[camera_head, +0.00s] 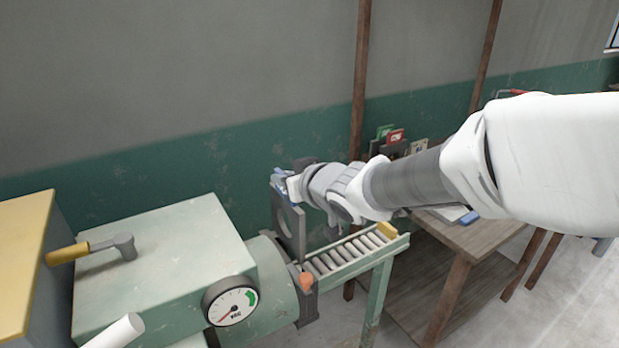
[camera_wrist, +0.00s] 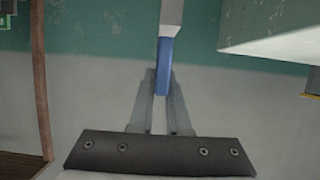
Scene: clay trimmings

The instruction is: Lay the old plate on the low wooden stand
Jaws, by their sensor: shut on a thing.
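A dark grey plate with a round hole (camera_head: 289,222) stands upright at the mouth of the green machine's barrel, by the near end of a roller track. Blue grip at its top (camera_head: 283,179) shows beside my gripper (camera_head: 290,186). In the wrist view the fingers (camera_wrist: 163,98) are shut on the blue grip (camera_wrist: 164,66), with a pale grey edge above it. I cannot tell whether the plate touches the barrel. A wooden bench with a lower shelf (camera_head: 472,240) is at the right, partly behind my arm; I cannot tell whether it is the low stand.
The green machine (camera_head: 165,270) with a dial gauge (camera_head: 232,304) fills the lower left. The roller track (camera_head: 345,252) runs right from the barrel. An orange knob (camera_head: 306,282) sits close to the plate's foot. A wooden post (camera_head: 360,90) rises behind. Several small items stand on the bench.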

